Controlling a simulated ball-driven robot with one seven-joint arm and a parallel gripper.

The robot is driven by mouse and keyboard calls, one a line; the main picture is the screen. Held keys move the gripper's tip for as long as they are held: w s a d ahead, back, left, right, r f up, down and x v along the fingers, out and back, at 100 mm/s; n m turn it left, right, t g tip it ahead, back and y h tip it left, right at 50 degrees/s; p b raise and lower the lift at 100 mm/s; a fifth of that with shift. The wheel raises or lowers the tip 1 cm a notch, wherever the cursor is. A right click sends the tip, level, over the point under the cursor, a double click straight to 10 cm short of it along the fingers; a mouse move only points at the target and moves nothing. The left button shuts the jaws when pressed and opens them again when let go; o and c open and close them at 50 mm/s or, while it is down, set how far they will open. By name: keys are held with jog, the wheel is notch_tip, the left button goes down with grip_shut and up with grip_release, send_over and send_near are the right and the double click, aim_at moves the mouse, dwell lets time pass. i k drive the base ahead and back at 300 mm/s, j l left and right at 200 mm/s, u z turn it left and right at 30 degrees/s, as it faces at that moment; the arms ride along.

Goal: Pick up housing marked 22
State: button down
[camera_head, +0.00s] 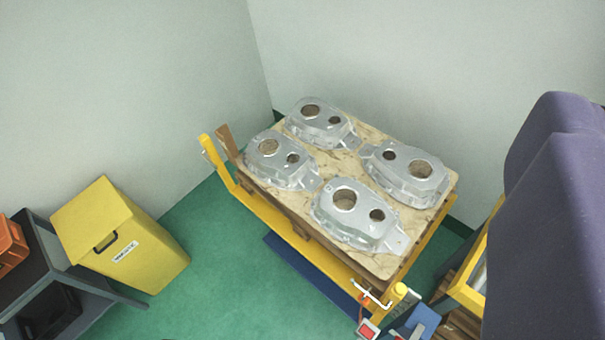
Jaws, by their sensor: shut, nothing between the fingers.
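Several silver aluminium housings lie on a wooden board on a yellow-framed cart. One is at the back (320,124), one at the left (282,160), one at the right (405,174) and one at the front (356,214). My gripper is not in view.
The wooden board (384,262) rests on the yellow cart (268,214) near the wall corner. A yellow bin (150,255) and a dark rack with an orange box (10,245) stand at the left. Green floor (215,265) is open between bin and cart. The far right is blocked from sight.

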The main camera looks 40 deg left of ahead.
aim_at(291, 168)
jog(key=i+j+z, duration=0.15)
jog(key=j, duration=0.3)
jog(key=i+j+z, duration=0.15)
jog(key=j, duration=0.3)
jog(key=i+j+z, duration=0.15)
jog(key=i+j, duration=0.15)
jog(key=j, duration=0.15)
jog(key=i+j+z, duration=0.15)
jog(key=j, duration=0.35)
jog(key=i+j+z, duration=0.15)
jog(key=j, duration=0.35)
jog(key=j+z, duration=0.15)
jog(key=j, duration=0.4)
jog(key=i+j+z, duration=0.15)
jog(key=j, duration=0.35)
